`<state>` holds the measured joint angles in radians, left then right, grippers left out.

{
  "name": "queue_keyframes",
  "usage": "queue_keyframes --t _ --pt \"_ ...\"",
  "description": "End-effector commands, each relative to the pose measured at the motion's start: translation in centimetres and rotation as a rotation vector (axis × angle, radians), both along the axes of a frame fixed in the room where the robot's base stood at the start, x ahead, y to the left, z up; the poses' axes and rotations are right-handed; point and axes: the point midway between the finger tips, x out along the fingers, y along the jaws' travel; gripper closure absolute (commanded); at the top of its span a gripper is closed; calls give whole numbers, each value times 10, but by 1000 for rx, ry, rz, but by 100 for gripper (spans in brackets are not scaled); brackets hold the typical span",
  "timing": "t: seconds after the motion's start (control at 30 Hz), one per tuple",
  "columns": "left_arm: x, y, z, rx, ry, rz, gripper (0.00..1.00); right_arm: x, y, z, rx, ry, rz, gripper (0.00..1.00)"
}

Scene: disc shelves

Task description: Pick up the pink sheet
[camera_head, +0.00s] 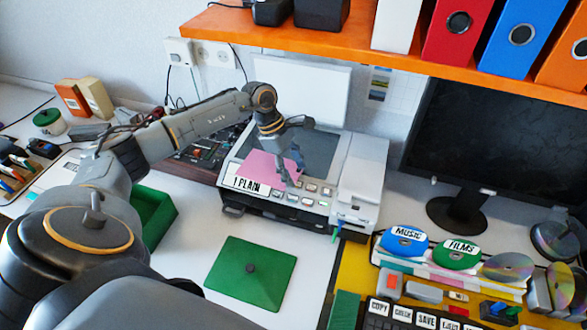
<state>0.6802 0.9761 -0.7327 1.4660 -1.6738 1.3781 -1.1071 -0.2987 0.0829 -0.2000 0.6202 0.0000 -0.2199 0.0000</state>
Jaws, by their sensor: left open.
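The pink sheet (262,166) lies flat on the left part of the dark glass of a grey scanner or copier (357,178). Its raised white lid (305,92) stands behind. My left gripper (290,172) points down over the sheet's right edge, its fingers apart. I cannot tell whether the fingertips touch the sheet. The gripper hides part of the sheet's right side. A label reading "1 PLAIN" (249,186) is on the machine's front, just below the sheet. My right gripper is not in view.
An orange shelf (330,48) with binders hangs above the machine. A green lid (252,272) with a dark knob lies on the white desk in front. A green box (152,215) is left, partly behind my arm. A black monitor (490,140) and labelled discs (404,241) are right.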

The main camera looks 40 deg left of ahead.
Motion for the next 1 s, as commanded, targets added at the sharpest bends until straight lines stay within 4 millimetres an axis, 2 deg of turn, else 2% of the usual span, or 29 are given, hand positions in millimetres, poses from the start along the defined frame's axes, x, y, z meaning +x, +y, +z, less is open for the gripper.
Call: queue_keyframes --t 0.17,0.4,0.53,0.9,0.97,1.0 --pt "0 5 12 2 -3 1 41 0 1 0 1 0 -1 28" --pt "-4 20 49 2 -3 1 41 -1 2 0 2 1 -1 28" --pt "-5 26 63 0 -2 2 41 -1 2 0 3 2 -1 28" --pt "-6 29 70 -1 0 0 41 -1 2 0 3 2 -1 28" --pt "-6 28 69 -2 -2 -1 51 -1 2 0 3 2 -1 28" --pt "-5 25 69 -8 -9 -5 60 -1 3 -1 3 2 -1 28"
